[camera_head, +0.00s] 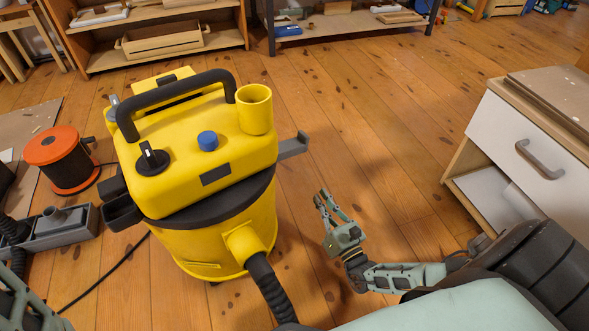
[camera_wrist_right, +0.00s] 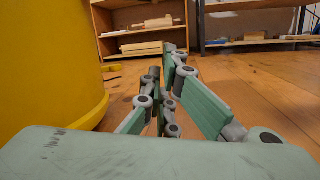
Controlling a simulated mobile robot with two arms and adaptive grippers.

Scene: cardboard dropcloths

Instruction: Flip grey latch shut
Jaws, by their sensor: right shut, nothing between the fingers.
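The yellow vacuum (camera_head: 215,150) stands upright on the wooden floor, left of centre. Its grey latch (camera_head: 293,146) sticks out from the right side of the yellow top, near the black band, tilted away from the body. My right gripper (camera_head: 322,194) is shut and empty, below and to the right of the latch, apart from the vacuum. In the right wrist view, the gripper's fingers (camera_wrist_right: 170,52) come together, with the yellow drum (camera_wrist_right: 45,65) at their left. The latch does not show there. Only a greenish part of my left arm shows at the lower left corner.
A white-fronted drawer cabinet (camera_head: 520,150) stands at the right. A black hose (camera_head: 268,285) leaves the drum's front. An orange cable reel (camera_head: 62,158) and a grey toolbox (camera_head: 60,232) lie at the left. Floor right of the latch is clear.

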